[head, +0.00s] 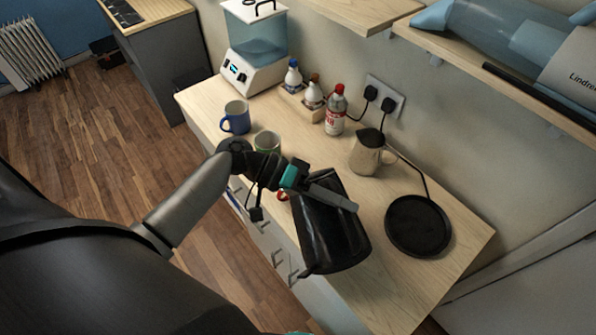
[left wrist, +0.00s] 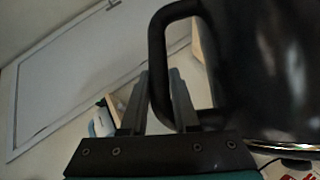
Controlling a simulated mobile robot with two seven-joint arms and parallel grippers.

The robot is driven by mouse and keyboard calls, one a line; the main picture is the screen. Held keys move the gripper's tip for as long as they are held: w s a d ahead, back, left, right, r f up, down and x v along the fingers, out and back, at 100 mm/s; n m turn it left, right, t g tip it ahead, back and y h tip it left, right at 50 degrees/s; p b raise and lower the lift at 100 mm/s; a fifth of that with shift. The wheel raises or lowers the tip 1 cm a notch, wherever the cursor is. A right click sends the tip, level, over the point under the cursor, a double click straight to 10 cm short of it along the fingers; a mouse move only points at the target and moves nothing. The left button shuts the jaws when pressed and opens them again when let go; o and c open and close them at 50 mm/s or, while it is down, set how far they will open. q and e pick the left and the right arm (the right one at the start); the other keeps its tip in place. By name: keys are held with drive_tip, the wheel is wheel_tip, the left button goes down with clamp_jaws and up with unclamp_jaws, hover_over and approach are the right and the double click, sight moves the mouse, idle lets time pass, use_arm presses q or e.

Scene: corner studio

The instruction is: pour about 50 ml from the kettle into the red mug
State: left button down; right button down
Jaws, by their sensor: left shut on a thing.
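The black kettle (head: 332,238) is in my left gripper (head: 322,194), near the front edge of the counter. In the left wrist view, the fingers (left wrist: 158,88) are on its black handle (left wrist: 158,50), and the dark glossy body (left wrist: 265,65) fills the right side. I cannot tell how far the kettle is tilted, and no stream of water shows. A small red patch (head: 283,196) shows just below the gripper; it may be the red mug, mostly hidden by my gripper and the kettle. My right gripper is not in view.
A blue mug (head: 236,117) and a green mug (head: 267,143) stand left of the kettle. A beige jug (head: 371,153), a red-capped bottle (head: 335,112) and a water dispenser (head: 254,50) stand behind. The black round kettle base (head: 418,226) is empty, at the right.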

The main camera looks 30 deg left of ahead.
use_arm(q)
drive_tip(key=shift+s+d, duration=0.25)
drive_tip(key=shift+d, duration=0.1)
drive_tip(key=shift+s+d+m+y+p, duration=0.2)
drive_tip(key=shift+d+m+y+p, duration=0.15)
drive_tip(key=shift+p, duration=0.2)
drive_tip(key=shift+f, duration=0.15)
